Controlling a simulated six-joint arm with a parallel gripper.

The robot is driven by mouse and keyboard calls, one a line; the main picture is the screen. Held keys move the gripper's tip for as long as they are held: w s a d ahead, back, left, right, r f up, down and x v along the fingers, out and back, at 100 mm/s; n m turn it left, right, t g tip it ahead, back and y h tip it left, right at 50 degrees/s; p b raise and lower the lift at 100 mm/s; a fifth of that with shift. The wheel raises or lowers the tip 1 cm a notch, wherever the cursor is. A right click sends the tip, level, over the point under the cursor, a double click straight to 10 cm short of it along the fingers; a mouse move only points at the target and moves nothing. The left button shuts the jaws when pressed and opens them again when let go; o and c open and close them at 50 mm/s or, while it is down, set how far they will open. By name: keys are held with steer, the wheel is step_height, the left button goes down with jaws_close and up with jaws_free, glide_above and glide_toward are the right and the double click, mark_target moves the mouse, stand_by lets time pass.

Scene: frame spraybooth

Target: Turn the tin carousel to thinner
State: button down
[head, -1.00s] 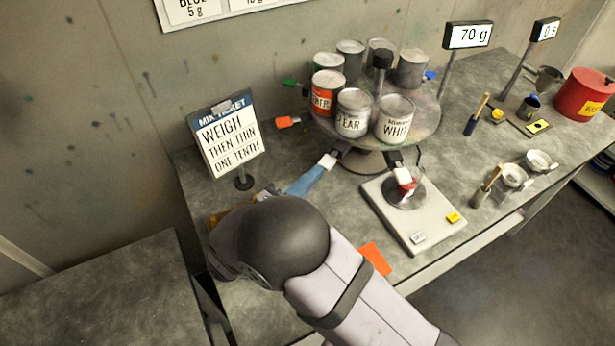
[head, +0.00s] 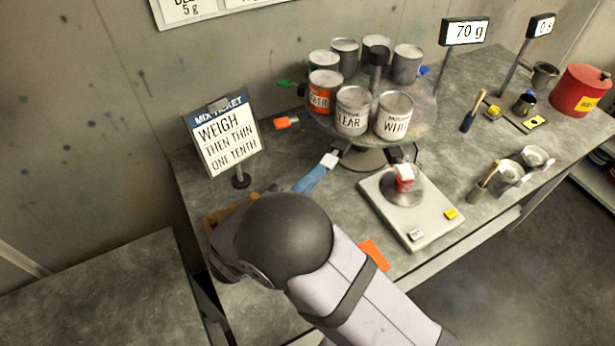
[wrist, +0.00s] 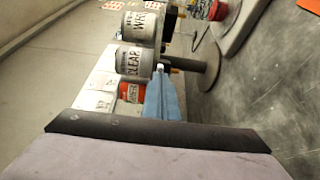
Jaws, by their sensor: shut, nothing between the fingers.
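The tin carousel (head: 425,125) is a round turntable with several tins around a black centre post. The white-labelled tin (head: 394,117) is at the front, by the scale. The CLEAR tin (head: 352,112) is left of it, and an orange-labelled tin (head: 324,94) is further left. Labels on the back tins are hidden, and I cannot read thinner on any. My gripper (head: 322,172) has blue fingers, shut and empty, close to a white tab (head: 330,160) below the CLEAR tin. In the wrist view the fingers (wrist: 161,80) reach toward it; I cannot tell if they touch.
A mix ticket sign (head: 225,135) stands left. Brushes, small cups and a red can (head: 580,90) occupy the right. An orange tab (head: 287,122) sticks out from the carousel's left.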

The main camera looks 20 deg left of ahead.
steer(key=w+d+r, duration=0.1)
steer(key=w+d, duration=0.1)
steer(key=d, duration=0.8)
steer(key=w+d+r, duration=0.1)
steer(key=w+d, duration=0.1)
steer(key=d, duration=0.9)
steer(key=w+d+f+n+y+b, duration=0.1)
steer(key=w+d+f+y+b, duration=0.1)
steer(key=w+d, duration=1)
steer(key=shift+w+t+b, duration=0.15)
steer(key=shift+t+b, duration=0.15)
steer(key=shift+b, duration=0.5)
steer(key=shift+d, duration=0.1)
